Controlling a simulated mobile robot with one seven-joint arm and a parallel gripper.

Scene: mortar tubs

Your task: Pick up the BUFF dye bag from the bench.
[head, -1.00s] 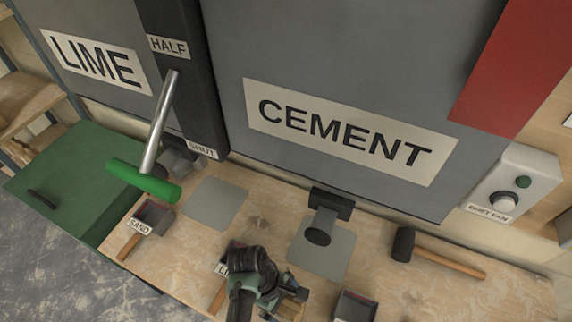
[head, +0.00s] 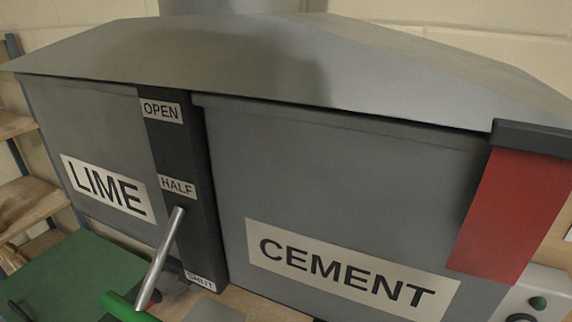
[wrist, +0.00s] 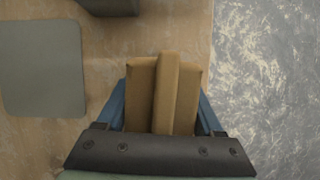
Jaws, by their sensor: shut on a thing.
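In the wrist view my gripper (wrist: 162,108) is shut on a tan bag (wrist: 168,72), with one blue finger on each side of it. The bag has a raised fold or ridge along its middle. No label on it faces the camera, so I cannot read its name. The bench top (wrist: 105,45) shows behind the bag; I cannot tell whether the bag touches it. In the head view neither my gripper nor the bag shows.
A grey plate (wrist: 42,68) lies on the bench at left, with a dark object (wrist: 110,5) at the top. The head view shows the LIME (head: 105,186) and CEMENT (head: 345,268) hoppers and a green-handled lever (head: 165,250).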

